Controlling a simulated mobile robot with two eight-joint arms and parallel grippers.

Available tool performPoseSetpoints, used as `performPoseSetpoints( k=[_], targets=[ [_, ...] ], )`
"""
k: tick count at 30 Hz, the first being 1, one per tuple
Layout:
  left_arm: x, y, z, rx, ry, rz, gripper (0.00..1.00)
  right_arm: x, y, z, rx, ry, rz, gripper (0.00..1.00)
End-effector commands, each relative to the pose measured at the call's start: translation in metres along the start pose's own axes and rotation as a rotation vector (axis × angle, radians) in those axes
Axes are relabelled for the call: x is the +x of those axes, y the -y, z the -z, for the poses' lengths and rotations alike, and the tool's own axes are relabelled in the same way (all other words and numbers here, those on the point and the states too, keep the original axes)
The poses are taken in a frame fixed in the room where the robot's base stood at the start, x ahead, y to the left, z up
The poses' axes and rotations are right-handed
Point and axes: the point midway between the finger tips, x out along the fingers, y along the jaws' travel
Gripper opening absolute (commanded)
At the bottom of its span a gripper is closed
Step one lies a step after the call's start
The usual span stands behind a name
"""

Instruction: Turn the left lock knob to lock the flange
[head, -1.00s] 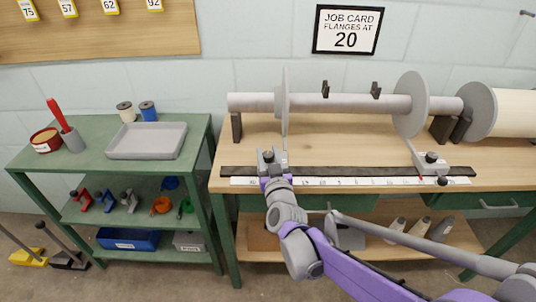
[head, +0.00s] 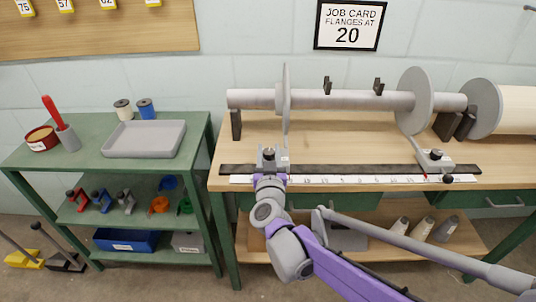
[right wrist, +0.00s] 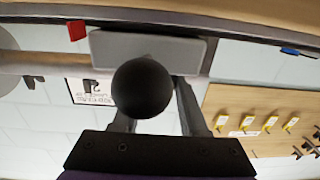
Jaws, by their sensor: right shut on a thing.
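The left flange (head: 286,98) is a thin grey disc on the grey horizontal roller (head: 345,101). Its grey slider block (head: 270,155) sits below it at the left end of the scale. My right gripper (head: 271,177) reaches the front of this block. In the right wrist view, the black round left lock knob (right wrist: 141,88) lies between my right gripper's fingers (right wrist: 150,98), which are shut on it, in front of a grey block. The knob's turn angle cannot be read. In the head view, my gripper hides the knob. My left gripper is not in view.
The right flange (head: 415,100) has its own slider with a black knob (head: 447,178). A white scale (head: 350,179) runs along the bench front. A green shelf with a grey tray (head: 145,139) stands left. A job card (head: 348,25) reads 20.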

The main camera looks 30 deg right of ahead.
Motion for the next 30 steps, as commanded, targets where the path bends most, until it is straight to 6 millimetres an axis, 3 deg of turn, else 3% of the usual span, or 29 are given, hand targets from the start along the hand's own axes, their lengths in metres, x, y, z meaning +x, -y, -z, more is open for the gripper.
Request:
performPoseSetpoints(
  k=[6, 21, 30],
  targets=[
    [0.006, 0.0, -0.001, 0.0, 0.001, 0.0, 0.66, 0.0, 0.004, -0.001, 0.002, 0.002, -0.134, 0.0],
    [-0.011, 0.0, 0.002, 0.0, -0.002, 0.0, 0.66, 0.001, 0.003, 0.0, 0.001, 0.002, -0.599, 0.0],
    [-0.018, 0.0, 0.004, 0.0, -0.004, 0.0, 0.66, 0.0, 0.002, 0.0, 0.0, 0.0, -0.792, 0.0]
  ],
)
